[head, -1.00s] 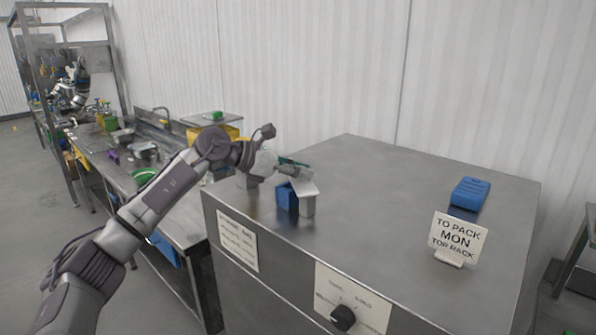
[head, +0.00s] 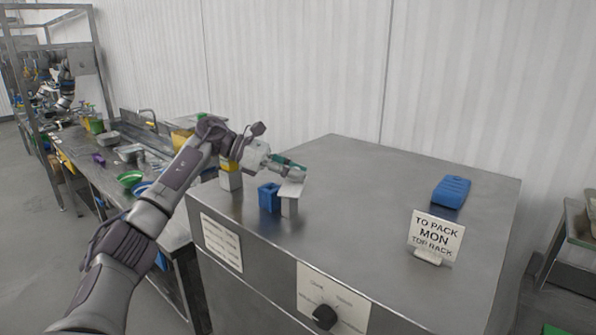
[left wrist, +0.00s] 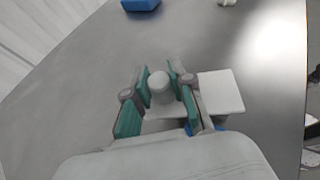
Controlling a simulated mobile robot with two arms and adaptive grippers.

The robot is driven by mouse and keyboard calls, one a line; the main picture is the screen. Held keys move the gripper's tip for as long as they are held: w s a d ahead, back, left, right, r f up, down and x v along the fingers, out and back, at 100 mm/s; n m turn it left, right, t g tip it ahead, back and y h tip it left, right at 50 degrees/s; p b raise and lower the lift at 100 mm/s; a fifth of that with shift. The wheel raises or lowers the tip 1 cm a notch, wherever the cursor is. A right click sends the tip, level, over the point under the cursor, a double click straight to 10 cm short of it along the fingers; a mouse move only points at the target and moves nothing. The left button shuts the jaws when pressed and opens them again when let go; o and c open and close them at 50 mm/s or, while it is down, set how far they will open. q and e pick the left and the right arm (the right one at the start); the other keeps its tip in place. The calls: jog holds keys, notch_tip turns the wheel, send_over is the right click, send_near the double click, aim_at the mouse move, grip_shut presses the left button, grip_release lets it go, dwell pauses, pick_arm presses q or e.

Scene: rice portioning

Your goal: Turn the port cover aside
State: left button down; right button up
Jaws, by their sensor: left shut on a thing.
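My left gripper (head: 299,169) is low over the steel cabinet's top, its green-padded fingers shut on a pale round knob. In the left wrist view the gripper (left wrist: 162,80) has the knob (left wrist: 161,89) between its pads. A flat grey plate (head: 292,189), which looks like the port cover, sits tilted on top of a short grey post (head: 289,208), just below the fingers. In the left wrist view a pale square plate (left wrist: 221,91) lies right beside the fingers. I cannot tell how the knob joins the plate. My right gripper is out of view.
An open blue box (head: 269,197) stands against the post's left side. A blue block (head: 451,191) and a "TO PACK MON TOP RACK" sign (head: 436,236) stand at the right of the steel cabinet (head: 375,200). A black dial (head: 325,317) is on its front. The top's middle is clear.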

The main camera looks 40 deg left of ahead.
pick_arm(q)
jog(key=c, duration=1)
grip_release()
jog(key=shift+d, duration=0.1)
jog(key=shift+o, duration=0.2)
jog(key=v, duration=1.2)
